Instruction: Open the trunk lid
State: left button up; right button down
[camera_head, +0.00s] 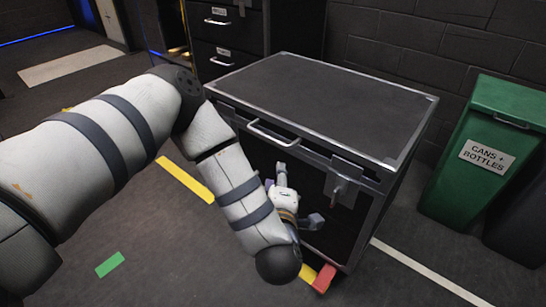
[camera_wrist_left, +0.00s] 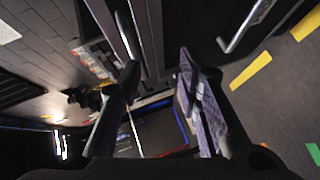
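The trunk is a large black case with silver metal edges, and its lid (camera_head: 325,95) lies flat and looks closed. A silver bar handle (camera_head: 275,135) is on its front, and a metal latch (camera_head: 345,180) sits right of it. My left gripper (camera_head: 298,195) is in front of the trunk's front face, below the handle and left of the latch. In the left wrist view its two fingers (camera_wrist_left: 160,80) stand apart with nothing held between them. Whether it touches the trunk I cannot tell. My right gripper is not in view.
A green bin (camera_head: 487,155) labelled "CANS + BOTTLES" stands right of the trunk. A dark drawer cabinet (camera_head: 222,40) stands behind it at left. Yellow tape (camera_head: 185,180) and green tape (camera_head: 110,264) mark the floor. The floor in front is clear.

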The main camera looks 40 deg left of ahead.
aim_at(268, 139)
pick_arm(q)
jog(key=w+a+n, duration=0.1)
jog(key=w+a, duration=0.2)
jog(key=w+a+r+n+y+b, duration=0.1)
jog(key=w+a, duration=0.2)
jog(key=a, duration=0.1)
jog(key=w+a+y+b, duration=0.1)
jog(key=w+a, duration=0.2)
jog(key=w, duration=0.1)
jog(key=shift+a+r+n, duration=0.15)
jog(key=shift+n, duration=0.25)
grip_shut()
